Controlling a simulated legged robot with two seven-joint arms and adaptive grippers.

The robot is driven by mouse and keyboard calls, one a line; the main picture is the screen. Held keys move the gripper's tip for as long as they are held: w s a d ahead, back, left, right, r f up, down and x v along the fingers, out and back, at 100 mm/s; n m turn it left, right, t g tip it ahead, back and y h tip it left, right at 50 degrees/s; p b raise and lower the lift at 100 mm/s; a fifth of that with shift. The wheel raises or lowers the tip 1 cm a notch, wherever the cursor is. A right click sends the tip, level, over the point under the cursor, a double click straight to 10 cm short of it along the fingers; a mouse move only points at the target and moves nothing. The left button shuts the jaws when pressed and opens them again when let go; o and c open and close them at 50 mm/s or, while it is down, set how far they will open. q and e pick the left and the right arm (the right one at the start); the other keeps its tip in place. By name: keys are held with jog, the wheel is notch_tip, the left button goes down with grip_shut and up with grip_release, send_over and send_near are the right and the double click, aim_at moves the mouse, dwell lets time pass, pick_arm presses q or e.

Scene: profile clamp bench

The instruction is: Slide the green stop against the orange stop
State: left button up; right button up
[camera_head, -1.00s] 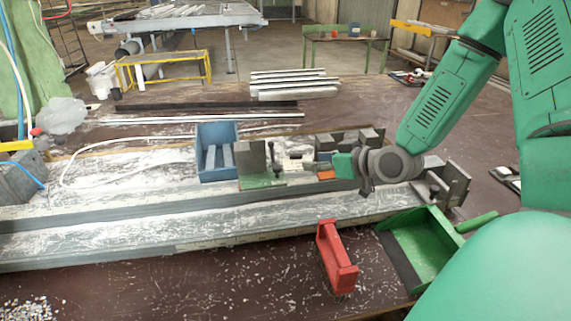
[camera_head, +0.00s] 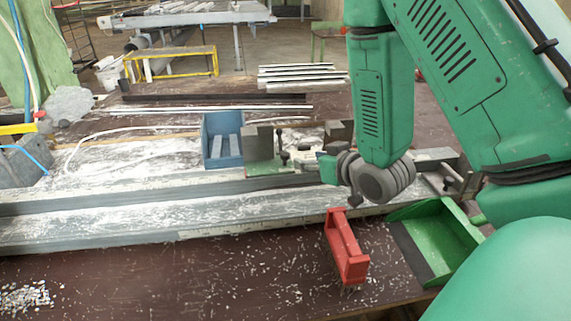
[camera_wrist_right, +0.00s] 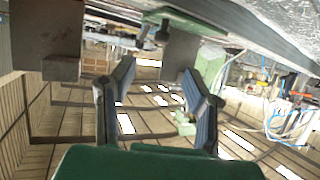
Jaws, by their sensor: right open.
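The green stop (camera_head: 262,152) stands on the long grey profile in the head view, a grey upright block with a green base and a small clamp handle. Its green base (camera_wrist_right: 195,24) shows at the top of the right wrist view, beyond my fingertips. My right gripper (camera_head: 302,160) is just right of the green stop, pointing left, its fingers small in the head view. In the wrist view my right gripper (camera_wrist_right: 157,68) is open with nothing between its fingers. My left gripper is out of view.
A blue bin (camera_head: 222,142) stands behind the profile, left of the green stop. Another grey block (camera_head: 338,132) stands behind my gripper.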

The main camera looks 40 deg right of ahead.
aim_at(285, 154)
jog(key=b+x, duration=0.1)
jog(key=x, duration=1)
jog(key=shift+w+d+f+b, duration=0.1)
jog(key=shift+w+b, duration=0.25)
jog(key=shift+w, duration=0.15)
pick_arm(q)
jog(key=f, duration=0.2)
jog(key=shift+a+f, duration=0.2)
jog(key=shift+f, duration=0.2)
pick_arm(e)
jog(key=shift+a, duration=0.2)
jog(key=shift+c, duration=0.4)
